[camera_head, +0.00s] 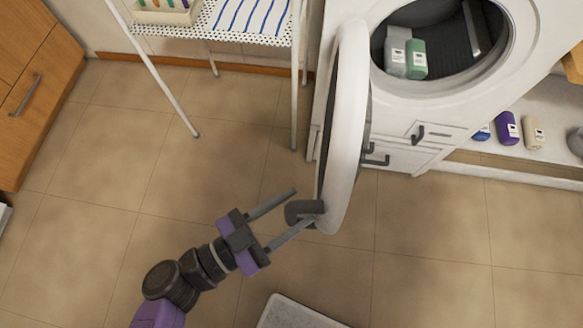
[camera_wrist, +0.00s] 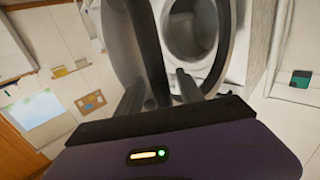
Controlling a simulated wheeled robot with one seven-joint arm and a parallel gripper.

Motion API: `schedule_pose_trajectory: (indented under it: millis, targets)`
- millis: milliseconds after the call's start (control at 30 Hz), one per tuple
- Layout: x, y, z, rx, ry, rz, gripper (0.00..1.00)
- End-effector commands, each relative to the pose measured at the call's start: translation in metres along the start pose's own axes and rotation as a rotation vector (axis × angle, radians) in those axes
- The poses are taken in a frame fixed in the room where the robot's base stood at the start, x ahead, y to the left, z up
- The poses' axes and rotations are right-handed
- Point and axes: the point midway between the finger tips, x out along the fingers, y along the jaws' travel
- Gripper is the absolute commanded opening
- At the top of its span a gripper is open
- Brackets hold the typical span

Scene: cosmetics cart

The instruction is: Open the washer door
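The white washer (camera_head: 530,30) stands at the upper right. Its round door (camera_head: 347,130) is swung wide open to the left of the drum opening, seen nearly edge-on. A dark handle (camera_head: 303,210) sticks out at the door's lower edge. My gripper (camera_head: 304,207) is at this handle with its two fingers spread apart, one on each side of it or close by; I cannot tell if they touch it. In the wrist view the door (camera_wrist: 140,50) rises just ahead between the fingers, and the washer (camera_wrist: 190,30) shows behind it. Two bottles (camera_head: 405,56), white and green, are in the drum.
A white wire rack (camera_head: 230,38) with a striped cloth stands left of the washer. Wooden drawers (camera_head: 30,80) are at the far left. Several bottles (camera_head: 508,130) lie on a low shelf at right. A pale mat (camera_head: 295,315) is at the bottom. The floor between is clear.

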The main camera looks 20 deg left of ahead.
Motion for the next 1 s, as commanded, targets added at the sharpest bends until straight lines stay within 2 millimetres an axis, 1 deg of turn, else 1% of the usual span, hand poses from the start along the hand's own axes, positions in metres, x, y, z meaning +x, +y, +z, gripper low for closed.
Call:
schedule_pose_trajectory:
  millis: [267, 367, 467, 600, 733, 900, 1000]
  targets:
    - [-0.001, 0.0, -0.001, 0.001, 0.002, 0.001, 0.44]
    - [-0.006, 0.0, -0.001, 0.001, 0.001, 0.0, 0.44]
    - [-0.019, 0.0, 0.0, 0.001, 0.001, 0.0, 0.44]
    - [-0.043, -0.001, 0.001, 0.001, 0.0, -0.001, 0.44]
    - [-0.062, -0.001, 0.001, 0.0, -0.001, -0.001, 0.44]
    - [-0.076, 0.0, 0.0, 0.0, 0.001, 0.0, 0.44]
    - [-0.078, 0.0, 0.0, 0.0, 0.002, 0.001, 0.44]
